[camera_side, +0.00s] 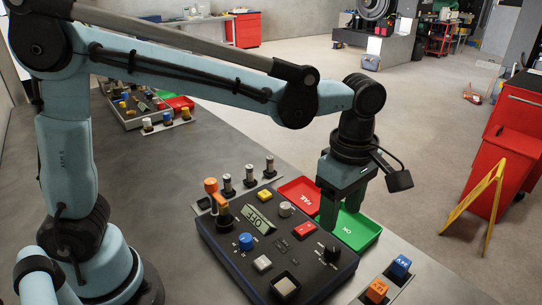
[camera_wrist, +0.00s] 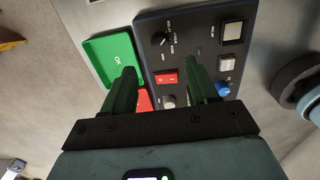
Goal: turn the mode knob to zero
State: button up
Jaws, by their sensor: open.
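A dark control panel (camera_side: 225,245) lies on the bench and also shows in the wrist view (camera_wrist: 183,65). It carries a black knob (camera_side: 331,252) with small labels around it, seen in the wrist view (camera_wrist: 165,38) too. A blue knob (camera_side: 246,240) and a grey knob (camera_side: 286,209) are also on it. I cannot read which is the mode knob. The display (camera_side: 259,220) reads OFF. My gripper (camera_side: 340,215) is open and empty, pointing down above the panel's edge near the green tray. In the wrist view its fingers (camera_wrist: 163,76) straddle the red rocker, apart from the black knob.
Blue (camera_side: 400,266) and orange (camera_side: 377,290) blocks stand right. Bare bench lies left.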

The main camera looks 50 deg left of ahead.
aim_at(334, 246)
notch_tip(334, 246, down, 9)
dwell(0.4)
jog(key=c, duration=1)
jog(key=shift+c, duration=0.2)
